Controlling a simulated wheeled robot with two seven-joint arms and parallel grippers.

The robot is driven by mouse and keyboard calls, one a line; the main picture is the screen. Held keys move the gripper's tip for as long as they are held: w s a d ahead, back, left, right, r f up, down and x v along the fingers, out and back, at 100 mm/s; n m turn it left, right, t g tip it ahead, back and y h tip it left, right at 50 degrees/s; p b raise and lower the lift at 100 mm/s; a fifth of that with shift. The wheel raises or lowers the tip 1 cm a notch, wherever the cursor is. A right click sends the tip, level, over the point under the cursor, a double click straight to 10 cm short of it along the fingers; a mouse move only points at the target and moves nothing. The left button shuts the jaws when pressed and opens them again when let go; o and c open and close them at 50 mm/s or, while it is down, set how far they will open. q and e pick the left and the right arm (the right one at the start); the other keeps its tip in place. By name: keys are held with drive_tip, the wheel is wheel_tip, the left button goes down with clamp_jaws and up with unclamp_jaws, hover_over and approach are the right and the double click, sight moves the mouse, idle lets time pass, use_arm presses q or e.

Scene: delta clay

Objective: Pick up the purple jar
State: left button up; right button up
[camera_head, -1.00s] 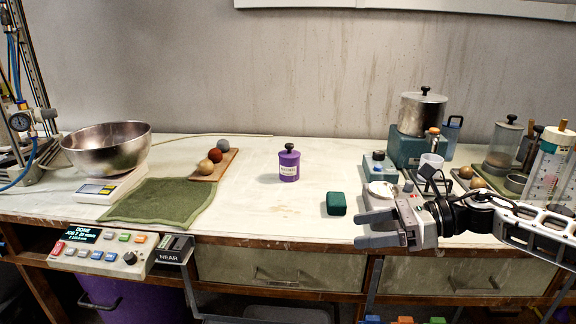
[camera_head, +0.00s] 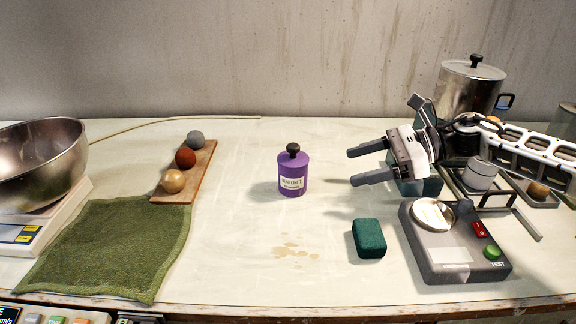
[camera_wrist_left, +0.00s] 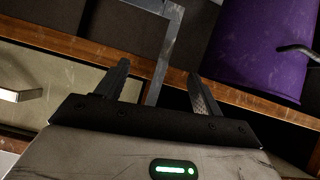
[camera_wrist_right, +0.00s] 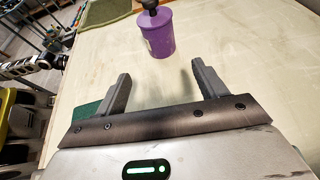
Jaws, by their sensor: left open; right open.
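The purple jar (camera_head: 292,176) has a black knob on its lid and a pale label. It stands upright on the worktop near the middle of the head view. My right gripper (camera_head: 358,166) is open and empty, to the right of the jar and apart from it, with its fingers pointing left toward it. In the right wrist view the jar (camera_wrist_right: 158,36) shows beyond the fingertips, near the top centre. My left gripper is outside the head view. In the left wrist view the left gripper (camera_wrist_left: 160,82) is open and empty, near the bench's wooden edge and drawers.
A green block (camera_head: 369,238) and a grey device with a round dish (camera_head: 455,245) lie front right. A board with three balls (camera_head: 203,170), a green towel (camera_head: 110,245) and a metal bowl (camera_head: 40,165) are on the left. The worktop around the jar is clear.

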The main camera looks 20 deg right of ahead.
sight(306, 176)
drive_tip(key=p+x, duration=0.1)
drive_tip(key=x, duration=0.7)
drive_tip(key=shift+s+a+r, duration=0.1)
drive_tip(key=shift+s+a, duration=0.05)
drive_tip(key=shift+a, duration=0.05)
drive_tip(key=shift+w+p+x, duration=0.15)
drive_tip(key=shift+p+x, duration=0.3)
drive_tip(key=shift+x, duration=1.05)
drive_tip(key=shift+w+p+x, duration=0.15)
drive_tip(key=shift+p+x, duration=0.3)
drive_tip(key=shift+x, duration=1.1)
drive_tip(key=shift+d+r, duration=0.1)
drive_tip(key=shift+d, duration=0.05)
drive_tip(key=c, duration=1.1)
